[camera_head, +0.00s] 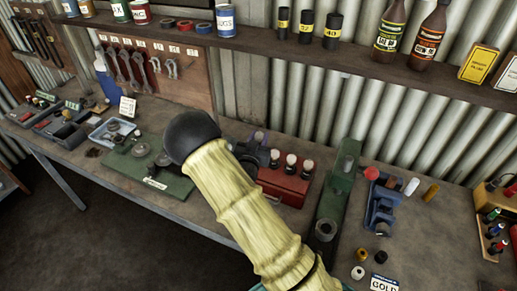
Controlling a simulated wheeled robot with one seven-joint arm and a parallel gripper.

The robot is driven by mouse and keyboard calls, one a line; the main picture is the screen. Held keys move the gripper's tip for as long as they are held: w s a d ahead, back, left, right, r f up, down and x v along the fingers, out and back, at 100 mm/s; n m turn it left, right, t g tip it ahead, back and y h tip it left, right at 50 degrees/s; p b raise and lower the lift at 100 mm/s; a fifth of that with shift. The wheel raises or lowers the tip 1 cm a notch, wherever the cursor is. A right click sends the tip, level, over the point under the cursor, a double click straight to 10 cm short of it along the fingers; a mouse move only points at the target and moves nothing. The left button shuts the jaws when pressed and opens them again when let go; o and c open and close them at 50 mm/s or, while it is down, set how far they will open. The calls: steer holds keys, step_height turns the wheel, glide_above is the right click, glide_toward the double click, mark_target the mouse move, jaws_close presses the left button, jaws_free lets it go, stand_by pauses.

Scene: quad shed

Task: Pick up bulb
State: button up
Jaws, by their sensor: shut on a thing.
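A red holder (285,185) stands on the bench, just right of my arm. Several small pieces with pale rounded tops (291,160) stand upright in it; they are too small to tell whether they are bulbs. My gripper's fingers do not show clearly, and anything held is hidden.
A green machine (335,205) and a blue vise (382,205) stand to the right. A green board (150,170) and a blue tray (112,132) lie to the left. A shelf (300,48) with bottles and cans runs above. Small spools and a GOLD card (384,284) lie front right.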

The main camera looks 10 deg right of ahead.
mark_target(259, 132)
steer(key=shift+r+b, duration=0.35)
steer(key=shift+r, duration=1.7)
